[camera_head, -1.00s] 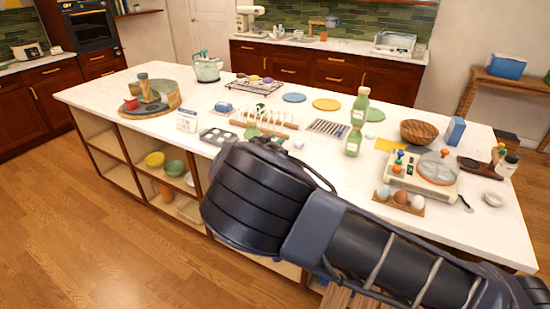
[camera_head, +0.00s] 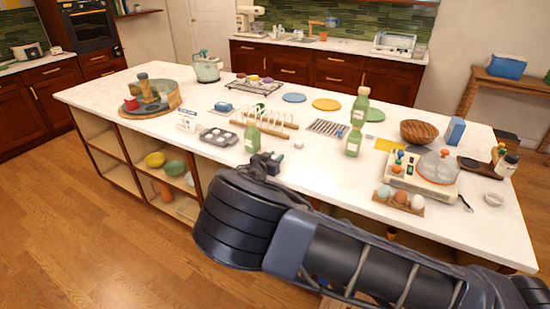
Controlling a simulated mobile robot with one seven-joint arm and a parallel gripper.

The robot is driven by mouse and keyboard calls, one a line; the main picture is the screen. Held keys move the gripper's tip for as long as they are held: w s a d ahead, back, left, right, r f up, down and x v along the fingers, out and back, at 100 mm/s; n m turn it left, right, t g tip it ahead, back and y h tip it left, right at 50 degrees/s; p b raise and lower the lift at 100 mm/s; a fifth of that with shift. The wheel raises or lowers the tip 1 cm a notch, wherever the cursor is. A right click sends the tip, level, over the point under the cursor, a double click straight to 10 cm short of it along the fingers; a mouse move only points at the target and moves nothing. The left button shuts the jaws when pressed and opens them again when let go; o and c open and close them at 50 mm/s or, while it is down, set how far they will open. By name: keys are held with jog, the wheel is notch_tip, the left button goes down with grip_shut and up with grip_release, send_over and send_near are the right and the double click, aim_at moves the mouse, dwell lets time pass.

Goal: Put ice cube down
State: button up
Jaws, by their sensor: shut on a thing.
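My gripper (camera_head: 268,160) is over the near edge of the white island counter, just in front of a green bottle. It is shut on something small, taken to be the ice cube. The held thing is too small and too hidden by the dark fingers to make out. A small whitish cube (camera_head: 299,145) rests on the counter to the right of my gripper and apart from it. I cannot tell whether that one is ice.
The green bottle (camera_head: 252,137) stands close behind my gripper. A muffin tin (camera_head: 218,137) lies to the left, a wooden rack (camera_head: 266,122) behind. Another green bottle (camera_head: 353,141) and an egg holder (camera_head: 398,202) are to the right. Bare counter (camera_head: 325,170) lies right of my gripper.

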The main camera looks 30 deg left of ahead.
jog(key=shift+f, duration=0.2)
jog(key=o, duration=0.9)
jog(key=shift+o, duration=0.2)
jog(key=s+r, duration=0.2)
jog(key=s, duration=0.8)
jog(key=shift+s+r, duration=0.25)
jog(key=shift+s, duration=0.05)
jog(key=shift+d, duration=0.1)
